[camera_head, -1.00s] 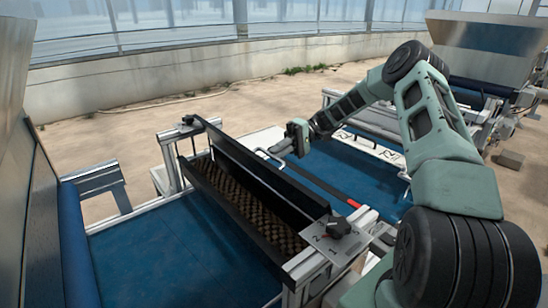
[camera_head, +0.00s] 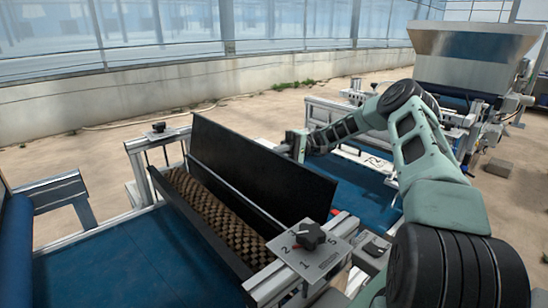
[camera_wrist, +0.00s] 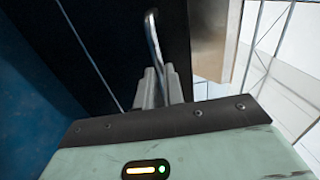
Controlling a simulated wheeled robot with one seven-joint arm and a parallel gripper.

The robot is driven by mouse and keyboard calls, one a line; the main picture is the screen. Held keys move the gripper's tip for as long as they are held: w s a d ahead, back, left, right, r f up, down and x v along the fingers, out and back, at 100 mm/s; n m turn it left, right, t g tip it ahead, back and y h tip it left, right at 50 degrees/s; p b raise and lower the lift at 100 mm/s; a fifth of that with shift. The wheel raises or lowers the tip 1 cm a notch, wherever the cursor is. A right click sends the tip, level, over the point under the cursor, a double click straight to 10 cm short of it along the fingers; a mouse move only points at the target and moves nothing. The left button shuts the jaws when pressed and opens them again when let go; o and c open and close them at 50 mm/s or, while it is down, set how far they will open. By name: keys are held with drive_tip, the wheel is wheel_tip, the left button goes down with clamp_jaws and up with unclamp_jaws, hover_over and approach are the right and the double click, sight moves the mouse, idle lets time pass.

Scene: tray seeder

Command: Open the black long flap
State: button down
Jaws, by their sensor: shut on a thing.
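The black long flap (camera_head: 255,165) stands raised along the far side of a narrow trough. Its broad black face is toward the head camera, and the trough is uncovered. My gripper (camera_wrist: 158,80) is shut on the flap's bent metal handle (camera_wrist: 152,36) in the wrist view, with the dark flap (camera_wrist: 110,40) behind it. In the head view my gripper (camera_head: 288,146) is at the far side of the flap, near its upper edge. The flap hides the handle there.
A brown, patterned brush roller (camera_head: 215,210) lies in the trough. A plate with a black knob (camera_head: 309,237) stands at the trough's near end. Blue belts (camera_head: 125,262) lie on both sides. A metal hopper (camera_head: 470,55) stands at the back right.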

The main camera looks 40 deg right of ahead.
drive_tip(key=shift+s+a+f, duration=0.1)
drive_tip(key=shift+a+f, duration=0.05)
drive_tip(key=shift+f, duration=0.35)
drive_tip(key=shift+a+f, duration=0.15)
drive_tip(key=shift+f, duration=0.3)
drive_tip(key=c, duration=1.5)
unclamp_jaws()
drive_tip(key=shift+a, duration=0.15)
drive_tip(key=shift+r, duration=0.25)
drive_tip(key=shift+w+d+f+b, duration=0.15)
drive_tip(key=shift+d+b, duration=0.45)
drive_tip(key=shift+d, duration=1.45)
drive_tip(key=shift+w+d+f+b, duration=0.1)
drive_tip(key=shift+d+b, duration=0.55)
drive_tip(key=shift+d, duration=1.45)
drive_tip(key=shift+w+d+f+b, duration=0.15)
drive_tip(key=shift+d+b, duration=0.45)
drive_tip(key=shift+d, duration=1.45)
drive_tip(key=shift+r, duration=0.1)
